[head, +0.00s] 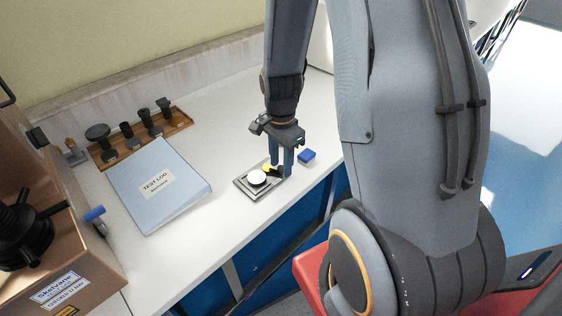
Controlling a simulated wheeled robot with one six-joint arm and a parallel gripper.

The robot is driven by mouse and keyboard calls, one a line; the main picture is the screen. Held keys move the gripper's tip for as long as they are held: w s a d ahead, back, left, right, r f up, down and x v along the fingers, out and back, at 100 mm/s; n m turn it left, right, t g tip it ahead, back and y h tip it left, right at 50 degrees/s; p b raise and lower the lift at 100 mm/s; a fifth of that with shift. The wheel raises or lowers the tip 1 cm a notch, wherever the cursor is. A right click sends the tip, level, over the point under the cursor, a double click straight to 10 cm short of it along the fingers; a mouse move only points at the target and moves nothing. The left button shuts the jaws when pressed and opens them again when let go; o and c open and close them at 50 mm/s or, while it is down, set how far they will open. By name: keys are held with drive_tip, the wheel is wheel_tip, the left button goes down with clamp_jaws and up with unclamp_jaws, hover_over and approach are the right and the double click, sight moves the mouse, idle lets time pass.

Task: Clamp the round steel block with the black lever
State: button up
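The round steel block (257,177) looks like a pale disc and sits on a small grey plate fixture (243,187) near the bench's front edge. The black lever (274,172) is a small dark piece at the right side of the fixture, beside a yellow part. My gripper (283,172) points down over the fixture's right side, with its fingertips at or very near the lever. The fingers are close together. Whether they touch or grip the lever cannot be told at this size, and they partly hide that area.
A blue "TEST LOG" binder (159,184) lies to the left. Behind it stands a wooden rack (179,124) with several black parts. A brown tester (85,262) stands at the far left. White bench is clear between binder and fixture.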

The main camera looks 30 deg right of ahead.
clamp_jaws()
drive_tip(key=shift+d+n, duration=0.1)
drive_tip(key=shift+n, duration=0.2)
drive_tip(key=n, duration=0.1)
drive_tip(key=n+p, duration=0.1)
drive_tip(key=shift+w+d+n, duration=0.3)
drive_tip(key=shift+w, duration=0.1)
drive_tip(key=n, duration=0.1)
drive_tip(key=w+n+p, duration=0.1)
drive_tip(key=shift+d+n, duration=0.25)
drive_tip(key=shift+n, duration=0.05)
drive_tip(key=n, duration=0.1)
drive_tip(key=w+n, duration=0.1)
drive_tip(key=n, duration=0.1)
drive_tip(key=n+p, duration=0.1)
drive_tip(key=n, duration=0.1)
drive_tip(key=shift+w+d, duration=0.1)
drive_tip(key=shift+w, duration=0.3)
drive_tip(key=shift+w+a+n, duration=0.1)
drive_tip(key=shift+w+n, duration=0.15)
drive_tip(key=shift+n, duration=0.65)
drive_tip(key=shift+w+a+n, duration=0.1)
drive_tip(key=shift+w+n, duration=0.2)
drive_tip(key=shift+n, duration=0.6)
drive_tip(key=shift+w+a+n, duration=0.1)
drive_tip(key=shift+w+n, duration=0.15)
drive_tip(key=shift+n, duration=0.65)
